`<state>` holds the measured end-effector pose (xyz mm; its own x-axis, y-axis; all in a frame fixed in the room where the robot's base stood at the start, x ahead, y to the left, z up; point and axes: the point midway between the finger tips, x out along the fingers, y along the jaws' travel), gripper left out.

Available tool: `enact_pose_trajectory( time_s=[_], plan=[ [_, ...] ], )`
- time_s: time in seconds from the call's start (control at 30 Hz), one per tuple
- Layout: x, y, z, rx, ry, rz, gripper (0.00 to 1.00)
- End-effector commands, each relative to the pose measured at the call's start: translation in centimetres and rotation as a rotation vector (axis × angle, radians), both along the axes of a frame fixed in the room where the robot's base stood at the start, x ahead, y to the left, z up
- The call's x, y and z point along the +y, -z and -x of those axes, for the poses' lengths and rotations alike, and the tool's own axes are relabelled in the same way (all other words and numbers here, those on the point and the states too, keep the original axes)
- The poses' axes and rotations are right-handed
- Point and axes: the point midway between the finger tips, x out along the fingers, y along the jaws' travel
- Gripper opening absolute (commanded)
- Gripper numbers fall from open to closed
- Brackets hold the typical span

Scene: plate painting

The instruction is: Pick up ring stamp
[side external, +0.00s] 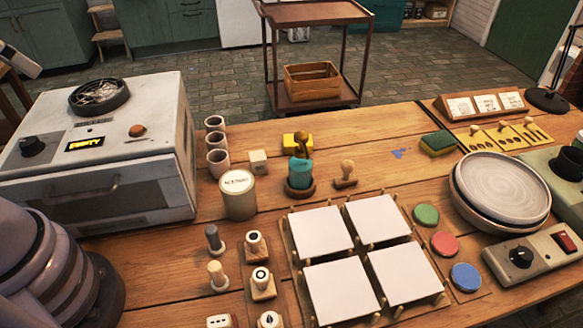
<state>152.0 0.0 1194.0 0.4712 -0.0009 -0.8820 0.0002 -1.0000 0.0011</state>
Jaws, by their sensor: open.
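Several small stamps stand at the front of the wooden table, left of the white tiles. One pale block (262,278) on a wooden base bears a dark ring-like mark on top and looks like the ring stamp. A similar block (254,241) with a dark mark stands just behind it. Two knob-handled stamps stand to their left, one grey-topped (213,238) and one pale wooden (217,273). Two more marked blocks (269,319) are partly cut off by the bottom edge. My gripper is not in view; only a grey part of my arm shows at the lower left.
Four white tiles (320,231) lie on a pegged wooden frame. Green, red and blue discs (444,243) lie to its right.

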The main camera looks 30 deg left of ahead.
Motion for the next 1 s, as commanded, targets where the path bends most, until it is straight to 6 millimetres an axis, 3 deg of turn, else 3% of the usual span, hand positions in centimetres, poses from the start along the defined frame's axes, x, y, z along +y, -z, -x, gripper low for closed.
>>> enact_pose_trajectory(
  time_s=[0.17,0.57,0.77,1.0],
  plan=[
    [-1.6,1.2,-1.0,0.109,0.005,0.079,0.65],
    [-13.1,9.0,-5.9,0.795,-0.140,0.558,0.65],
    [-18.9,14.6,-7.9,1.109,-0.342,0.754,0.65],
    [-24.0,23.3,-9.2,1.376,-0.675,0.911,0.65]
  ],
)
